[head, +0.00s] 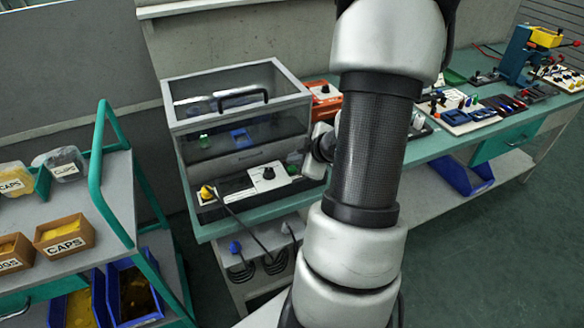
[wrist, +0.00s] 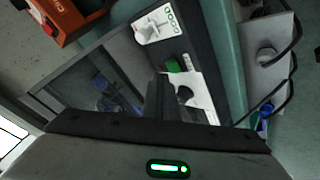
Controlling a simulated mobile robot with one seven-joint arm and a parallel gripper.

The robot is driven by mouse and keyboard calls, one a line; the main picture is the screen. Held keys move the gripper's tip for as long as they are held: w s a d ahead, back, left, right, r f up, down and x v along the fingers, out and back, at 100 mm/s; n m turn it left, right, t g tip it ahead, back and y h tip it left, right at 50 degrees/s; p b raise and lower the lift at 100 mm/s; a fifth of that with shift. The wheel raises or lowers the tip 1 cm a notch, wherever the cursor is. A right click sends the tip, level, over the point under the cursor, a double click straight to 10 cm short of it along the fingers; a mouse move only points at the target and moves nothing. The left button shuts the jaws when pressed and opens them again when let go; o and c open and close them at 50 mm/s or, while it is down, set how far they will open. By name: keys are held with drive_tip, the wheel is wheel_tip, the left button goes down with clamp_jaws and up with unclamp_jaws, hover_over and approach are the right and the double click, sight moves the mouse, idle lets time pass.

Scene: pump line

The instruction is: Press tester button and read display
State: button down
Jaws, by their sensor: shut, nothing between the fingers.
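The tester (head: 240,97) looks to be the grey bench unit with a clear hood and black handle. A white panel with a black knob (head: 268,174) sits at its front. In the wrist view a white panel (wrist: 201,99) carries a dark round knob (wrist: 184,93), with a small green block (wrist: 172,66) by its edge. A white box (wrist: 152,27) with a lever-like knob and green marks lies above. I cannot tell which part is the button, and no display reading is legible. My gripper (wrist: 160,88) is shut and empty, over the unit's front; my arm partly hides it in the head view.
An orange box (head: 324,101) stands behind the unit, also at top left in the wrist view (wrist: 62,18). Black cables (head: 243,225) hang in front of the bench. A shelf cart (head: 75,215) with bins stands left. The green bench (head: 428,150) continues right with more fixtures.

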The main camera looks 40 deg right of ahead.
sight(295, 174)
drive_tip(key=shift+f, duration=0.35)
drive_tip(key=shift+f+b, duration=0.4)
drive_tip(key=shift+b, duration=0.05)
idle(0.5)
drive_tip(key=shift+r, duration=0.1)
drive_tip(key=shift+r+p, duration=0.75)
drive_tip(key=shift+p, duration=0.2)
wheel_tip(295, 174, up, 5)
drive_tip(key=p, duration=0.5)
idle(0.6)
